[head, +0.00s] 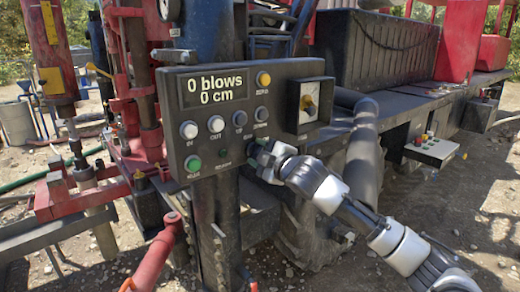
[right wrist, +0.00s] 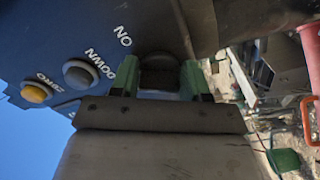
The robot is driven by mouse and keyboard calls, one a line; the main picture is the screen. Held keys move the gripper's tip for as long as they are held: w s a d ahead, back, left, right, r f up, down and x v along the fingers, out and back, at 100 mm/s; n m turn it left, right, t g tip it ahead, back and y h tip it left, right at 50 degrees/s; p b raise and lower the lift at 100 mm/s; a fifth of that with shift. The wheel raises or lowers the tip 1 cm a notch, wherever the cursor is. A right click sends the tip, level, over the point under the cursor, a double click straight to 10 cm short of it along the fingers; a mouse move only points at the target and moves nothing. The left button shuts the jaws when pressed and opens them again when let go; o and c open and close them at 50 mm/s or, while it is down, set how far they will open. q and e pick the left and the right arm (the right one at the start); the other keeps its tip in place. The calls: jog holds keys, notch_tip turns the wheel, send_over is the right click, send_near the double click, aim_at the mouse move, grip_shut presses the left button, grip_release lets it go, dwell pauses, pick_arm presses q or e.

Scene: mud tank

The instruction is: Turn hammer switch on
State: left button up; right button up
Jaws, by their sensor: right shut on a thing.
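The control panel (head: 250,110) is a dark box with a display reading "0 blows" and "0 cm". My right gripper (head: 264,158) is at the panel's lower right corner. In the right wrist view its two green fingers (right wrist: 160,84) are shut on a dark knob (right wrist: 160,72), which I take for the hammer switch. The label "ON" (right wrist: 122,37) is printed beside it. In the head view the gripper covers the switch, so its setting cannot be told. My left gripper is not in view.
The panel carries several round buttons, including a yellow ZERO button (head: 263,79) and a green button (head: 193,163). A gauge box (head: 309,104) with a knob sits to its right. Red rig parts (head: 120,100) stand at the left. A grey button box (head: 431,151) is farther right.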

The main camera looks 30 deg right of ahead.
jog(key=m+p, duration=0.1)
jog(key=m, duration=0.3)
jog(key=shift+a+f+m+p, duration=0.1)
jog(key=shift+m+p, duration=0.2)
jog(key=shift+p, duration=0.1)
jog(key=shift+f+m+p, duration=0.1)
jog(key=shift+m+p, duration=0.7)
jog(key=shift+m, duration=1)
jog(key=o, duration=0.9)
jog(key=shift+c, duration=0.2)
jog(key=shift+s, duration=0.1)
jog(key=s+b, duration=0.3)
jog(key=s, duration=0.7)
jog(key=shift+s+d+b, duration=0.3)
jog(key=shift+s+d, duration=0.05)
jog(key=shift+d, duration=0.05)
